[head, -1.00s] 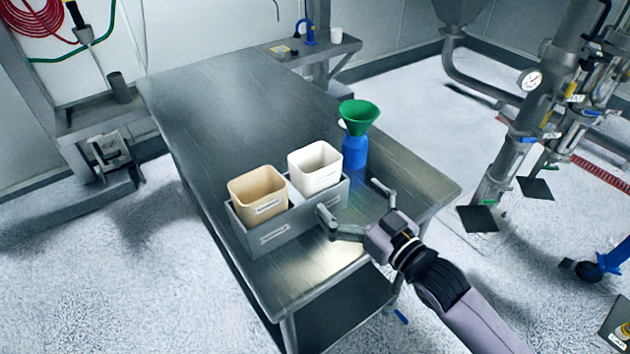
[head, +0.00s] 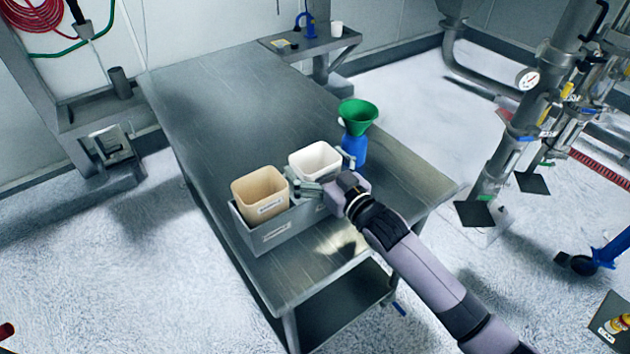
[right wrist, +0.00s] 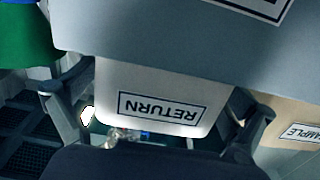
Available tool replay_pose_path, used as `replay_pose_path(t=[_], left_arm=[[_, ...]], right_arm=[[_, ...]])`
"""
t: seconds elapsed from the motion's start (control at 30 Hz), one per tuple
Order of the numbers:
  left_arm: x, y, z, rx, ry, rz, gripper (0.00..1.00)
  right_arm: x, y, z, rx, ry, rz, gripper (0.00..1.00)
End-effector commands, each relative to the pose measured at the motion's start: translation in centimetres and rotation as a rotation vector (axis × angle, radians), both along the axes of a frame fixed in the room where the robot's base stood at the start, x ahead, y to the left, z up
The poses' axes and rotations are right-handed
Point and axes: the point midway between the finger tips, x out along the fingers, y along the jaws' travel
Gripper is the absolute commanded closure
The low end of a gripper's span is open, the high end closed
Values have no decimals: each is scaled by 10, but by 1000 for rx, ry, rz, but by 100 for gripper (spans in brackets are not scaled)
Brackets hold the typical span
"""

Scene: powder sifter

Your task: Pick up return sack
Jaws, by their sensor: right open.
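The return sack is a white, open-topped, box-shaped container (head: 314,158) in the right part of a grey holder (head: 265,234) on the steel table. In the right wrist view the picture is upside down, and the white sack (right wrist: 150,80) shows its RETURN label between my fingers. My right gripper (head: 320,168) is open, with one finger on either side of the sack near its upper part. I cannot tell whether the fingers touch it. The gripper and wrist hide part of the sack and holder in the head view. My left gripper is not in view.
A tan sack (head: 259,194) stands close on the left in the same holder. A blue bottle (head: 353,150) with a green funnel (head: 357,115) stands close behind on the right. The far part of the table (head: 225,100) is bare.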

Motion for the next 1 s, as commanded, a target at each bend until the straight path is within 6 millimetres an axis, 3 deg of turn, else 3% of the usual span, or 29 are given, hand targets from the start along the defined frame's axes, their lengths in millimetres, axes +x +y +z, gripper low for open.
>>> replay_pose_path(t=[0.17,1.0], left_arm=[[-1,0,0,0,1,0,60],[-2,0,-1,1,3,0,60]], right_arm=[[0,0,0,0,0,0,1],[0,-1,0,0,0,0,57]])
